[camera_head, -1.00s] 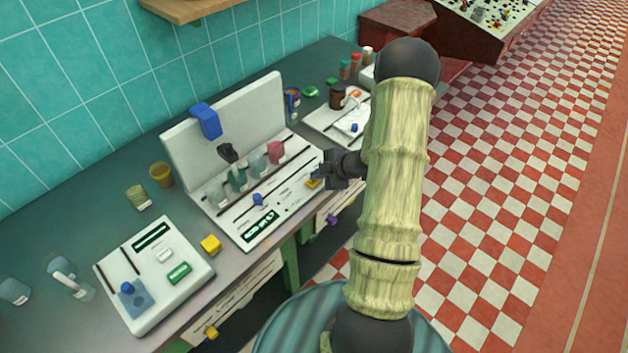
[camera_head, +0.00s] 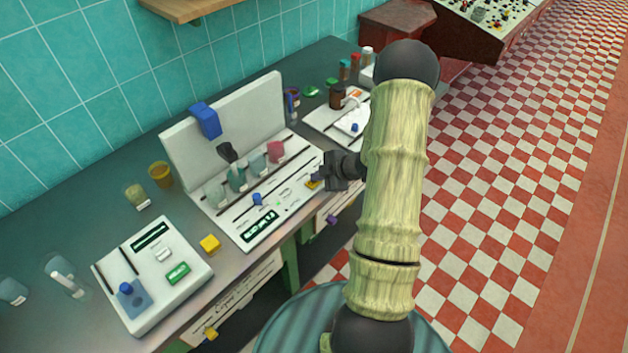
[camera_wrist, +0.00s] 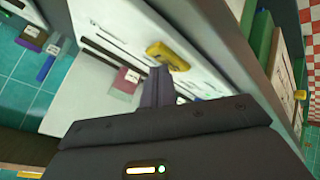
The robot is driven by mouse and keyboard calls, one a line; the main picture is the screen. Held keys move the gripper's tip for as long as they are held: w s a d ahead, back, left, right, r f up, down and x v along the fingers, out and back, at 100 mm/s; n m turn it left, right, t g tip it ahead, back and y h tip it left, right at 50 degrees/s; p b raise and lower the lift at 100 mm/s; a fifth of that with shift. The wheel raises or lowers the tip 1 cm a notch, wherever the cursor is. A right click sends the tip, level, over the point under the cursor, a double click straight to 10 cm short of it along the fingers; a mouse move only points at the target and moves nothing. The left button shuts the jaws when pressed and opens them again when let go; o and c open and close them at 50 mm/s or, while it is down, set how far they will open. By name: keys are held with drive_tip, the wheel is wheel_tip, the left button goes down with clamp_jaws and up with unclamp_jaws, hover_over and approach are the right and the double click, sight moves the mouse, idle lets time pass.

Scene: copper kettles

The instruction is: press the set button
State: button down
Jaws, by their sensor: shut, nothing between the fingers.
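A white panel device (camera_head: 232,222) with an upright back board stands in the middle of the bench. A yellow button (camera_head: 312,184) sits at its right front corner; it also shows in the wrist view (camera_wrist: 168,56). Button labels are too small to read, so I cannot tell which one is marked set. My gripper (camera_head: 322,179) is shut and empty, just right of the yellow button. In the wrist view its closed fingertips (camera_wrist: 160,72) are right beside the yellow button; I cannot tell whether they touch it.
A second white device (camera_head: 150,275) with a green button (camera_head: 178,273) stands at the left. A yellow block (camera_head: 210,244) lies between the devices. Several cups stand on the middle panel. Another white device (camera_head: 335,122) is behind my arm. Tiled floor is open at right.

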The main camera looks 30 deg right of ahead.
sight(318, 183)
drive_tip(key=shift+r, duration=0.15)
drive_tip(key=shift+r+p, duration=0.75)
wheel_tip(318, 183, up, 5)
drive_tip(key=p, duration=0.4)
drive_tip(key=shift+w, duration=0.1)
idle(0.4)
drive_tip(key=shift+s, duration=0.2)
drive_tip(key=shift+w, duration=0.1)
